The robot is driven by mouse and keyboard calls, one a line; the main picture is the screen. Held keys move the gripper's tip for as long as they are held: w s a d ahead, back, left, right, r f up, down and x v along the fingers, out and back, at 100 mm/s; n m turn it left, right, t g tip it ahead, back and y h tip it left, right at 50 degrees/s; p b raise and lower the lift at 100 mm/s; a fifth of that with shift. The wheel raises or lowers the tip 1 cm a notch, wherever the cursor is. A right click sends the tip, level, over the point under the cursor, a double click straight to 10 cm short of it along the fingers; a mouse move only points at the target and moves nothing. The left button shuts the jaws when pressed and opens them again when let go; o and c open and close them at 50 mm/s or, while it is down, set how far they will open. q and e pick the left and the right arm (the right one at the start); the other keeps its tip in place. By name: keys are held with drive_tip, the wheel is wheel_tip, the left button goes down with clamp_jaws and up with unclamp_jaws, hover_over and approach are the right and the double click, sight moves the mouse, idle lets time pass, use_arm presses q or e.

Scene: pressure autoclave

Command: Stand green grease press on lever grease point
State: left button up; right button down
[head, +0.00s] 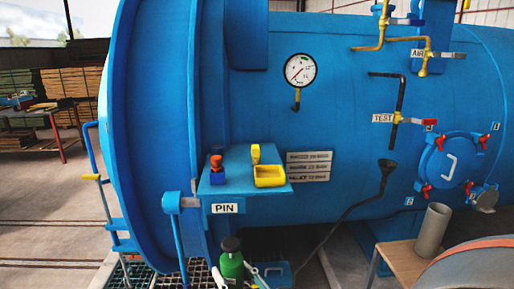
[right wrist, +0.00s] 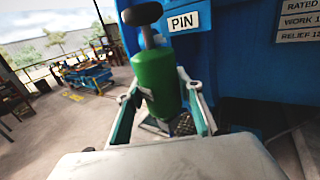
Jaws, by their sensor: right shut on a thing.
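The green grease press (head: 232,266), a green cylinder with a black knob on top, is at the bottom of the head view, below the shelf. My right gripper (head: 236,273) is shut on it, one finger on each side. In the right wrist view the press (right wrist: 157,80) stands between the fingers, slightly tilted in the picture, its black cap (right wrist: 143,14) near the PIN sign. A blue lever (head: 172,204) with a bracket-like head stands left of the shelf. I cannot tell which spot is its grease point. My left gripper is not in view.
A blue shelf (head: 223,185) with a PIN label (head: 225,208) juts from the blue autoclave (head: 350,80). It holds a red-and-blue item (head: 217,170) and a yellow tray (head: 269,177). A wooden table (head: 405,256) with a grey cylinder (head: 433,230) stands right.

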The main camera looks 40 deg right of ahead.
wheel_tip(320, 180, up, 2)
drive_tip(key=shift+r+p, duration=0.1)
drive_tip(key=shift+p, duration=0.7)
drive_tip(key=shift+w+a+f+b, duration=0.15)
drive_tip(key=shift+a+f+b, duration=0.1)
drive_tip(key=shift+b, duration=0.1)
drive_tip(key=shift+d, duration=0.15)
